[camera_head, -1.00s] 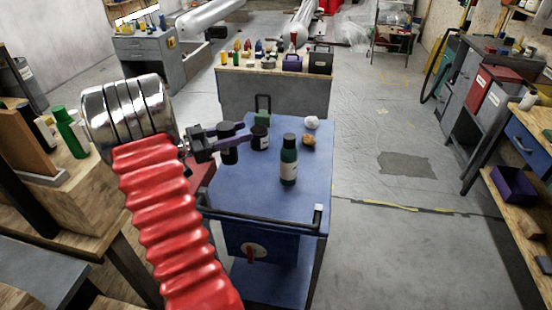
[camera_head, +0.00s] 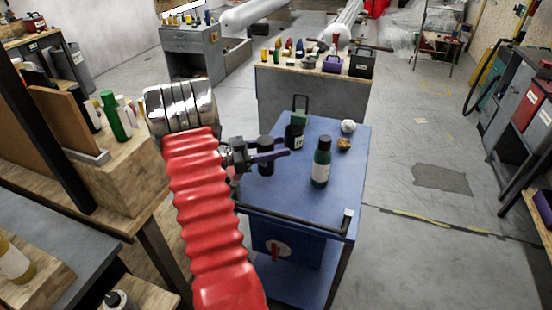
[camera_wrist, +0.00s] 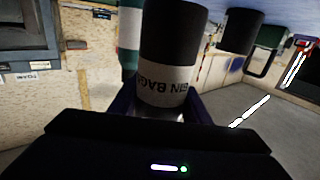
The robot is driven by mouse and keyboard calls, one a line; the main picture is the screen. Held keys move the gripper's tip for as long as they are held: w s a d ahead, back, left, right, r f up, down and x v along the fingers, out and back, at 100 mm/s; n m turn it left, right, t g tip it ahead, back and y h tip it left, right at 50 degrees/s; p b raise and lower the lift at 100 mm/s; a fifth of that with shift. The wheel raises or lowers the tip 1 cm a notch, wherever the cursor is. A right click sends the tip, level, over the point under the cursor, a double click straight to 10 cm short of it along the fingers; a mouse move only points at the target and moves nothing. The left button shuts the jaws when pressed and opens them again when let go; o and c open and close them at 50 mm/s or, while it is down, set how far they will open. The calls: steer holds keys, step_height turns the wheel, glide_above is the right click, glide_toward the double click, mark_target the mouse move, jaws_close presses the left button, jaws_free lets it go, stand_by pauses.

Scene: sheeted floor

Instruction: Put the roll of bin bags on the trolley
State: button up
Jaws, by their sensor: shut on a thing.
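My gripper (camera_head: 262,155) is shut on the roll of bin bags (camera_head: 265,163), a black upright cylinder with a pale label. In the wrist view the roll (camera_wrist: 168,45) fills the middle, between the purple fingers, and its label reads upside down. The trolley (camera_head: 290,196) is blue, with a flat top and a dark handle bar on its near side. In the body camera view the roll appears over the left part of the trolley top. I cannot tell whether its bottom touches the top.
On the trolley stand a dark green bottle (camera_head: 321,165), a black labelled cylinder (camera_head: 295,137), a green padlock-like thing (camera_head: 300,117), a white crumpled ball (camera_head: 348,126) and a brown lump (camera_head: 344,145). The near middle of the top is bare. A wooden bench (camera_head: 135,165) stands left.

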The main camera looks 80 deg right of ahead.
steer(key=shift+f, duration=1.75)
steer(key=o, duration=1.2)
steer(key=shift+f, duration=0.1)
steer(key=v, duration=1.2)
